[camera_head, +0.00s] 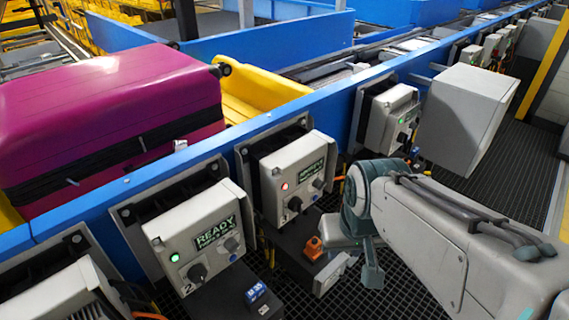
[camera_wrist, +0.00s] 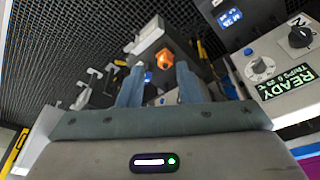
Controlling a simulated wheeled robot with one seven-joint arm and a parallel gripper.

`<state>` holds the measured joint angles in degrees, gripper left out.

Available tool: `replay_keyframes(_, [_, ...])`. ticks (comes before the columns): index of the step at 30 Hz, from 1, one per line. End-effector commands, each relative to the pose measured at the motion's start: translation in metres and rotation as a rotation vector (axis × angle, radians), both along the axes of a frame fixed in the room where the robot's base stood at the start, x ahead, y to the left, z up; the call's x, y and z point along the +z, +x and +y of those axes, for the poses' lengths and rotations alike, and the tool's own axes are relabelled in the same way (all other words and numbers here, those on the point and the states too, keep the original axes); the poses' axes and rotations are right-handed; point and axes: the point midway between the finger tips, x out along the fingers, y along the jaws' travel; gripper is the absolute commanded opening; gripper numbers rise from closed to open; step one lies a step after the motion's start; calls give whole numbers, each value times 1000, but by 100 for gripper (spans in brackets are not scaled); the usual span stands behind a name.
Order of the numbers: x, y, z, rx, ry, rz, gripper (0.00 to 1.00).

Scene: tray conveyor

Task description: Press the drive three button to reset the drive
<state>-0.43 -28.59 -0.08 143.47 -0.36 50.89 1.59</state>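The middle drive box (camera_head: 270,168), a pale grey unit on the blue conveyor side, has a lit red lamp (camera_head: 284,186), a green-lettered display (camera_head: 310,172), a black dial (camera_head: 294,204) and a grey knob (camera_head: 318,184). Its number is too small to read. The box left of it, marked 2, has a green lamp (camera_head: 174,257) and a READY display (camera_head: 216,232); this display also shows in the wrist view (camera_wrist: 288,83). My gripper (camera_head: 371,268) hangs right of the middle box, apart from it. In the wrist view its fingers (camera_wrist: 158,78) are spread and empty.
An orange connector (camera_head: 313,248) sits below the middle box and shows between my fingers in the wrist view (camera_wrist: 165,60). More drive boxes (camera_head: 392,112) line the conveyor. A magenta suitcase (camera_head: 110,110) lies on it. Dark grating (camera_head: 500,175) covers the floor.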

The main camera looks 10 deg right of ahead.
Motion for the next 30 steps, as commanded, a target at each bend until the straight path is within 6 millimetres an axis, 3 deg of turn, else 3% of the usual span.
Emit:
replay_keyframes(4, [0, 0, 0, 0, 0, 0, 32])
replay_keyframes(8, [0, 0, 0, 0, 0, 0, 0])
replay_keyframes(30, [0, 0, 0, 0, 0, 0, 0])
